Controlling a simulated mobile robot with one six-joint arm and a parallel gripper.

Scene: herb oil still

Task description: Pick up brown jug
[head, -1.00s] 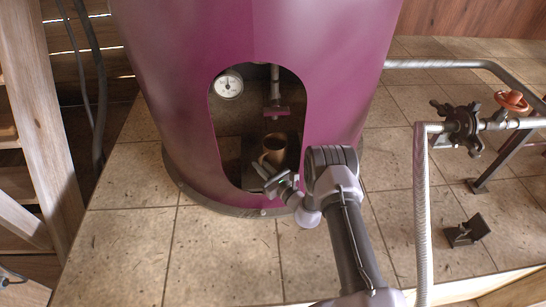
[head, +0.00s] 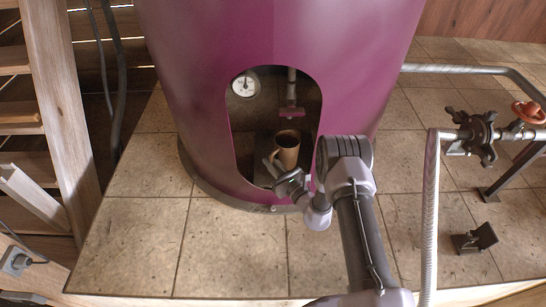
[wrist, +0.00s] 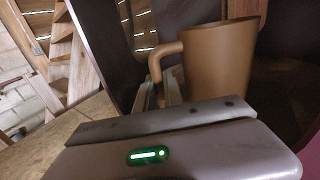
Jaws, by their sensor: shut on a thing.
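The brown jug (head: 288,153) stands upright inside the arched opening of the purple still, with its handle towards the left. My gripper (head: 272,168) reaches in from the front at the jug's handle side. In the wrist view the jug (wrist: 222,62) is large, and its handle (wrist: 155,62) comes down at my gripper's fingers (wrist: 160,92). The fingers are shut on the handle. The wrist housing hides the jug's base and the lower handle, so I cannot tell whether the jug touches the surface below.
The purple still (head: 270,35) encloses the jug closely on both sides. A spout (head: 291,112) hangs above the jug, and a round gauge (head: 245,84) is at upper left. A pipe with a valve (head: 483,137) stands to the right. The tiled floor (head: 235,250) in front is clear.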

